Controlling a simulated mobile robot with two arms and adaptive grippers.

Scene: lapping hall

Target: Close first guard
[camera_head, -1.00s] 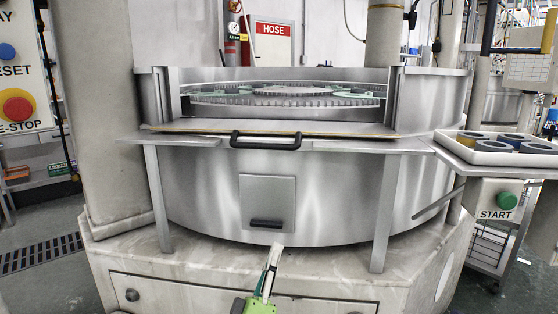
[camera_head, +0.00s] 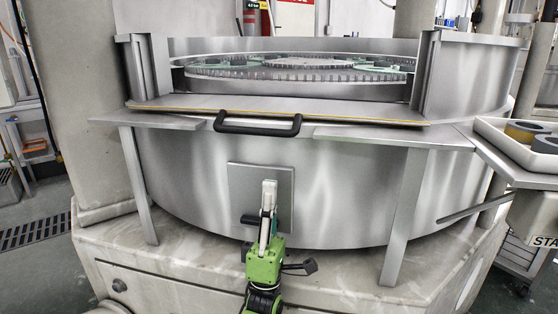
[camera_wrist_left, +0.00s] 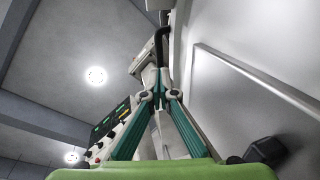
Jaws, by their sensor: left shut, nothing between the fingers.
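The guard (camera_head: 350,110) is a flat metal panel with a yellowish edge, lying like a shelf before the opening of the round machine. Its black bar handle (camera_head: 257,124) sticks out at the front edge. My left gripper (camera_head: 268,184) points up, shut and empty, below the handle and in front of a square plate (camera_head: 282,176) on the drum; it appears apart from the handle. In the left wrist view my left gripper's fingers (camera_wrist_left: 155,72) meet near a dark curved bar, probably the handle (camera_wrist_left: 155,45). My right gripper is not in view.
Inside the opening lies a toothed plate (camera_head: 290,75). A white tray (camera_head: 490,128) of rings stands at the right on a side shelf. Metal legs (camera_head: 403,215) flank the drum, and a stone-like base (camera_head: 330,280) juts out below.

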